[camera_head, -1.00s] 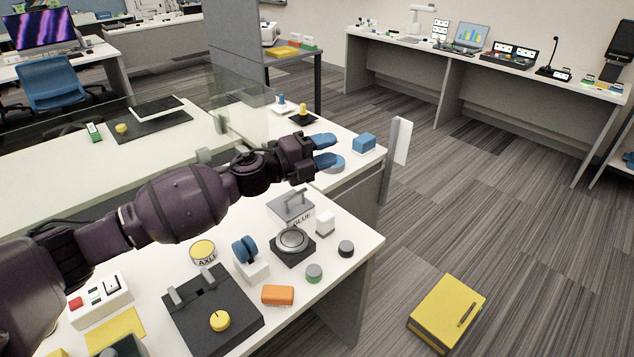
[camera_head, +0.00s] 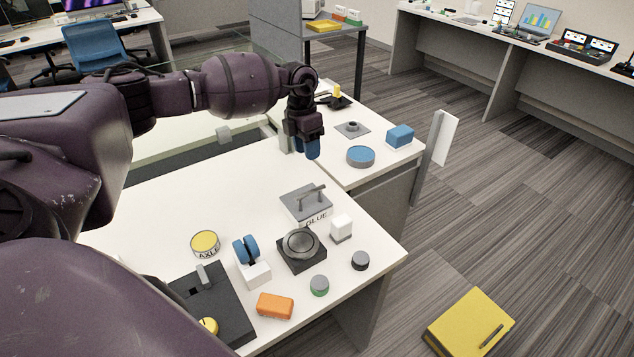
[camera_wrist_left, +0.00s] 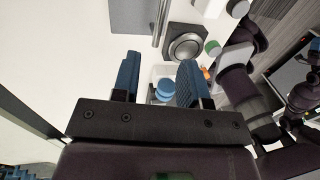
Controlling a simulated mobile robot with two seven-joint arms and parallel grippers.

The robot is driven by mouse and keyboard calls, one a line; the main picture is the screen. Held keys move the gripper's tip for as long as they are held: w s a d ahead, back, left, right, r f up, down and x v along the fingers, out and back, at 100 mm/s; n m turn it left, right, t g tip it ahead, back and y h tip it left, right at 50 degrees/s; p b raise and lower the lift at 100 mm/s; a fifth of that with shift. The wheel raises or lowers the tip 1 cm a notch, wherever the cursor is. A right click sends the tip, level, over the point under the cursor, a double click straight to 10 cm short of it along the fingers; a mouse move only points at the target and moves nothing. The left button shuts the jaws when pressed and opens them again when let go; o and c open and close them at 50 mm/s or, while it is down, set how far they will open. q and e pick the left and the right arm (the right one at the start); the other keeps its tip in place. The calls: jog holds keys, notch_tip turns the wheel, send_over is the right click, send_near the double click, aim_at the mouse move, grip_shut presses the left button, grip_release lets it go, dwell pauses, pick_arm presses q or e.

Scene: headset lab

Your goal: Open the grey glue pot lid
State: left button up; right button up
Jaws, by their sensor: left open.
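The glue pot (camera_head: 318,220) is a white block marked GLUE on the white table. Its grey lid (camera_head: 293,205) with a bar handle (camera_head: 311,191) lies flat on top and looks shut. My left gripper (camera_head: 313,149) points down with blue fingers, above and behind the pot, apart from it. In the left wrist view the open, empty fingers (camera_wrist_left: 160,80) are spread wide. The grey lid (camera_wrist_left: 130,15) and its handle (camera_wrist_left: 162,20) show past the fingertips at the top edge, partly cut off. My right gripper is not seen.
Close to the pot stand a round grey dial on a black base (camera_head: 301,262), a white block (camera_head: 341,228), a blue-wheeled holder (camera_head: 256,272) and a yellow-topped AXLE tin (camera_head: 205,243). The table left of the pot is clear.

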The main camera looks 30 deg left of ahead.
aim_at(306, 194)
pick_arm(q)
jog(key=f, duration=0.3)
jog(key=d+f, duration=0.1)
jog(key=f, duration=0.3)
jog(key=d+f, duration=0.1)
jog(key=f, duration=0.2)
jog(key=shift+s+f+b, duration=0.3)
jog(key=shift+f+b, duration=0.05)
grip_shut()
